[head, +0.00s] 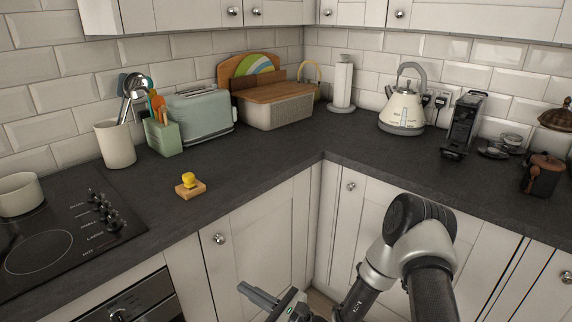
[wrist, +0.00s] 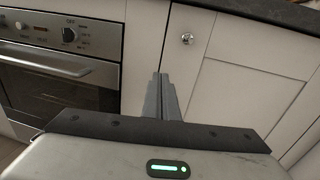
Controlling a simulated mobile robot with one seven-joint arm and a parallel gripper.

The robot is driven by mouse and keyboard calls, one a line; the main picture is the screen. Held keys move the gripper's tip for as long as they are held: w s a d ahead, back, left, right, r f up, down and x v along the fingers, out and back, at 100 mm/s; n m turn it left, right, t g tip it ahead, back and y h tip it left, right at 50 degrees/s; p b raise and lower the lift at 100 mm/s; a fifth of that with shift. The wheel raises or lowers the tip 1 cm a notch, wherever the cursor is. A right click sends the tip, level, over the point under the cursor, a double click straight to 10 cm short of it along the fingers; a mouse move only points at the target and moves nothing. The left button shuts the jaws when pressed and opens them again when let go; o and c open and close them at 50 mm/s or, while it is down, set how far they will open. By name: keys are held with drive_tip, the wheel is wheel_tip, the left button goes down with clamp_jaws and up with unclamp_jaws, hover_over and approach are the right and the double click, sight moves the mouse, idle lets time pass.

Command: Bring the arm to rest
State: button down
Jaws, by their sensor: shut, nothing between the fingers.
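My gripper (head: 262,297) is low in front of the cabinet doors, below the worktop edge, at the bottom of the head view. In the wrist view its two fingers (wrist: 161,82) are together with nothing between them, pointing at the white cabinet fronts. My arm bends at the elbow on the right side of the head view. The fingers look apart from the cabinet, though the exact distance cannot be told.
The slate worktop (head: 270,155) carries a small yellow item on a wooden block (head: 190,187), a toaster (head: 199,112), a bread bin (head: 275,107) and a kettle (head: 402,106). A hob (head: 60,240) is at left. The oven (wrist: 60,75) and a cabinet knob (wrist: 187,39) lie ahead.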

drive_tip(key=s+d+r+n+g+h, duration=0.1)
drive_tip(key=s+r+n+g, duration=0.5)
drive_tip(key=r+n, duration=0.25)
drive_tip(key=s+r+n+g+h, duration=0.1)
drive_tip(key=s+r+n+g, duration=0.55)
drive_tip(key=r, duration=0.25)
drive_tip(key=s+d+r+n+t+h, duration=0.3)
drive_tip(key=d+r+h, duration=0.15)
drive_tip(key=d, duration=0.45)
drive_tip(key=s+d+r+n+t+h, duration=0.35)
drive_tip(key=d+r, duration=0.25)
drive_tip(key=d, duration=0.2)
drive_tip(key=s+d+r+n+t+h, duration=0.25)
drive_tip(key=d+r+h, duration=0.25)
drive_tip(key=d, duration=0.4)
wheel_tip(320, 180, up, 20)
drive_tip(key=p, duration=2.1)
drive_tip(key=shift+a+f, duration=0.2)
drive_tip(key=shift+a, duration=0.15)
drive_tip(key=shift+g, duration=0.25)
